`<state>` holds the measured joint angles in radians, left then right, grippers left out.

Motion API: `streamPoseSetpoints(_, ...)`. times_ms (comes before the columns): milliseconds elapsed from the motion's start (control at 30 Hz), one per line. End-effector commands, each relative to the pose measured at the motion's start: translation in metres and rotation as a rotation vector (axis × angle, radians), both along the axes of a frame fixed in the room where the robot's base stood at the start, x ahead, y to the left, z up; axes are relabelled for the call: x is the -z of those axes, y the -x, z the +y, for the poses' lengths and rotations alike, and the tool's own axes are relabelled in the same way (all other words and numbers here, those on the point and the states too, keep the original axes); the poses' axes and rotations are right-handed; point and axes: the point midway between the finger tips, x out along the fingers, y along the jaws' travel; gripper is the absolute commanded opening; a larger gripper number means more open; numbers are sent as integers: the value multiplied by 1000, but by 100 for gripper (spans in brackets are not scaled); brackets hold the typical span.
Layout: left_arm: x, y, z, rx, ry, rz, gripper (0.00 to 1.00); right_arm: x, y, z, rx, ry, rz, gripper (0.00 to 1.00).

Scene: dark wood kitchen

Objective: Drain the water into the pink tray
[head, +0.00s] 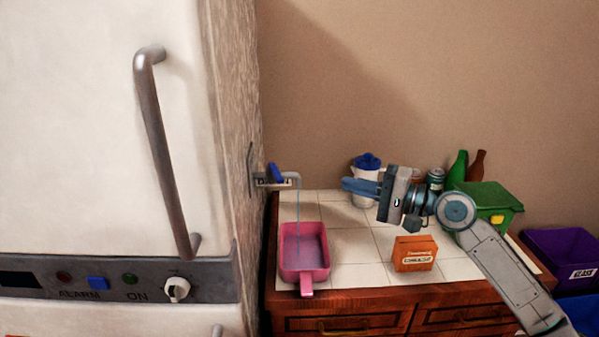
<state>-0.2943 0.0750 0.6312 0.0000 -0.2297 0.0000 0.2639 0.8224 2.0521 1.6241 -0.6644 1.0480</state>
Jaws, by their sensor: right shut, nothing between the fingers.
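The pink tray (305,275) sits on the white tiled counter at its left end, with its handle toward the front edge. A grey tap (291,178) with a blue lever (276,173) sticks out from the wooden side of the tall white unit. A thin bluish stream of water (298,212) falls from the tap into the tray. My right gripper (346,187) is shut and empty, pointing left, to the right of the tap and apart from it. My left gripper is not in view.
A white jug with a blue lid (367,161) stands behind my right gripper. An orange box (415,253), a green bin (487,203), a green bottle (458,167) and a brown bottle (478,165) are on the counter. A purple crate (560,250) is at the far right.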

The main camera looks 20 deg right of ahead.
Motion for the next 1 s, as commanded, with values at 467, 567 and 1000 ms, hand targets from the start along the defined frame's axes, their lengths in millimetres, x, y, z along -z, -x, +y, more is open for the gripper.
streamPoseSetpoints(467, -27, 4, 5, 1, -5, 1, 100, -4, -38, 37, 0, -6, 0, 0)
streamPoseSetpoints(567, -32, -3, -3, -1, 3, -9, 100, -4, -47, 47, 0, -6, 1, 0)
streamPoseSetpoints(1000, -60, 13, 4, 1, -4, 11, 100, -3, -65, 95, -1, -3, 3, 0)
